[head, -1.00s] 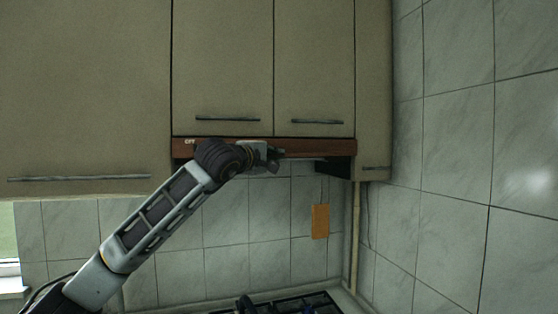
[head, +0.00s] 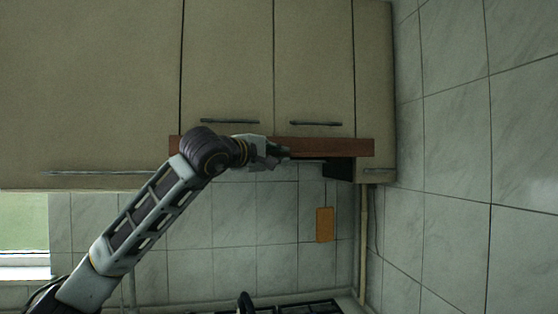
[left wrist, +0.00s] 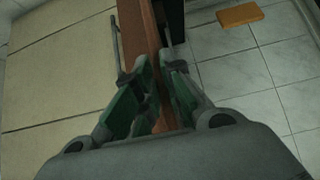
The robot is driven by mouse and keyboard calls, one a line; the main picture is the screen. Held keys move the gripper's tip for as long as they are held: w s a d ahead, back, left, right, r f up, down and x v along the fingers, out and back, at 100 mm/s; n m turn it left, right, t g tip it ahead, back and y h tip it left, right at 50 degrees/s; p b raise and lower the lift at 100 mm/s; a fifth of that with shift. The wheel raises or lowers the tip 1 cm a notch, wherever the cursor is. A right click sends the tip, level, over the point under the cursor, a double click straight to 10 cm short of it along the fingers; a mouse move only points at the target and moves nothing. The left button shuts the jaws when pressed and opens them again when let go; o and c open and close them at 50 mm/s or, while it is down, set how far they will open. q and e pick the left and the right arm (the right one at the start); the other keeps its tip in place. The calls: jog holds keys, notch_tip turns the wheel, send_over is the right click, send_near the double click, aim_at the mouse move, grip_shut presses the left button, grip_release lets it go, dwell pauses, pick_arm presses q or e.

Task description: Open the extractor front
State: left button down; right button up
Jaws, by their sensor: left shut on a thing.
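The extractor front (head: 330,147) is a long reddish-brown wooden strip under the beige wall cabinets. It stands out from the cabinet faces, and its right end overlaps the narrow cabinet on the right. My left gripper (head: 280,154) is shut on the front near its middle, and my arm hides part of its left half. In the left wrist view the green-padded fingers of my left gripper (left wrist: 157,85) close on either side of the brown front (left wrist: 148,35). My right gripper is in neither view.
Beige cabinets with bar handles (head: 316,123) are above the front. A dark hood part (head: 339,169) shows below it. An orange box (head: 324,225) is on the tiled wall, above a hob (head: 310,307). A tiled side wall (head: 450,150) bounds the right.

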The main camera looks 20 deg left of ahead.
pick_arm(q)
jog(key=shift+s+d, duration=0.45)
jog(key=shift+s, duration=0.15)
jog(key=c, duration=1.5)
grip_release()
jog(key=shift+s+a, duration=0.1)
jog(key=shift+s+a, duration=0.35)
jog(key=shift+s, duration=1.55)
jog(key=shift+s+a, duration=0.4)
jog(key=shift+s, duration=1.55)
jog(key=shift+s+a, duration=0.35)
jog(key=shift+s, duration=1.55)
